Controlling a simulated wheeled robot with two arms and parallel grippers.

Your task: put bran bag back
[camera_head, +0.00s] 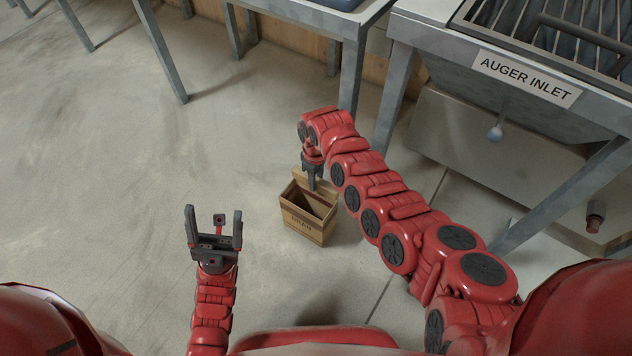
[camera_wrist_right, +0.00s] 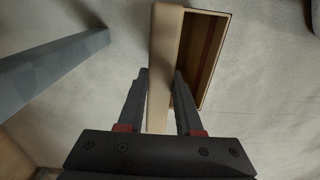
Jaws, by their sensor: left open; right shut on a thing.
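In the right wrist view my right gripper (camera_wrist_right: 160,85) is shut on the bag's pale upper edge, with the bag's dark inside (camera_wrist_right: 203,60) to the right. My left gripper (camera_head: 214,222) is open and empty, to the left of the bag.
A grey metal table (camera_head: 300,14) stands behind the bag. The auger inlet (camera_head: 528,78), with a grate and label, stands on a grey frame at the right. The concrete floor (camera_head: 130,150) at the left is clear.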

